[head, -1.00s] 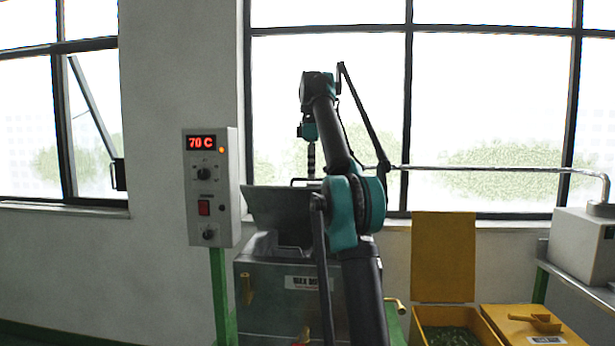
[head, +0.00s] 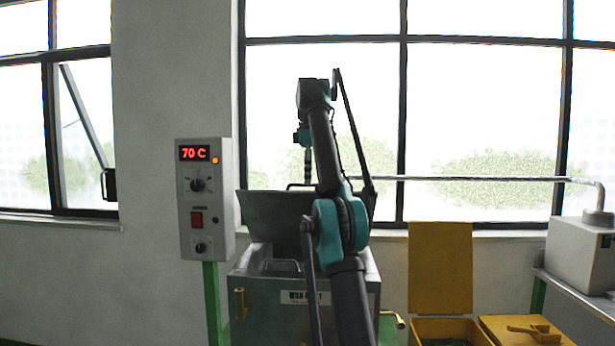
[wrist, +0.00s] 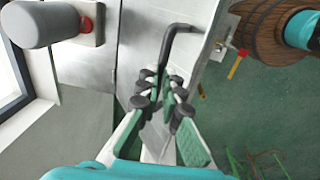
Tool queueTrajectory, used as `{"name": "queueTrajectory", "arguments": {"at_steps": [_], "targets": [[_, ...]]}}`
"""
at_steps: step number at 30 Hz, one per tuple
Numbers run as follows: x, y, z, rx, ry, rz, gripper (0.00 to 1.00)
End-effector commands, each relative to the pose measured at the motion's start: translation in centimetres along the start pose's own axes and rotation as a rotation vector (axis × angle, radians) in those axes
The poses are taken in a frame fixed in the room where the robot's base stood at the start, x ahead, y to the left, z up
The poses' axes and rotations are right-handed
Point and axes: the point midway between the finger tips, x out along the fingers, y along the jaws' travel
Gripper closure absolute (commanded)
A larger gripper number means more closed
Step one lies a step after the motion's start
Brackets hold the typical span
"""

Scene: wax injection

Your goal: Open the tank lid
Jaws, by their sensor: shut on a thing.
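The grey metal wax tank (head: 255,300) stands at the centre of the head view, partly behind my arm. Its lid (head: 268,212) is raised and leans back at the rear of the tank, with the opening showing below it. My gripper (head: 308,172) is above the lid's top edge, small and partly lost against the bright window. In the wrist view my gripper (wrist: 165,95) has its green-padded fingers closed around the black bent bar of the lid handle (wrist: 178,38). The exact contact is hidden by the fingers.
A control box (head: 205,240) on a green post, reading 70 C, stands left of the tank. A yellow bin (head: 425,330) with an upright yellow board (head: 440,268) stands to the right. A wooden barrel-like thing (wrist: 268,30) shows at the wrist view's upper right.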

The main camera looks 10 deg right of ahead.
Motion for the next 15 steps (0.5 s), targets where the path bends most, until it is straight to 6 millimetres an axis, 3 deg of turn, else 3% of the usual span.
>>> {"name": "queueTrajectory", "arguments": {"at_steps": [1, 7, 8, 10, 12, 15], "targets": [[0.89, 1.48, 0.31, 0.005, -0.005, 0.019, 1.00], [0.89, 1.48, 0.31, 0.005, -0.005, 0.019, 1.00], [0.89, 1.48, 0.30, 0.005, -0.005, 0.019, 0.91], [0.89, 1.48, 0.30, 0.005, -0.005, 0.019, 0.82], [0.88, 1.48, 0.29, 0.005, -0.004, 0.020, 0.65], [0.85, 1.45, 0.26, 0.005, -0.004, 0.020, 0.58]]}}
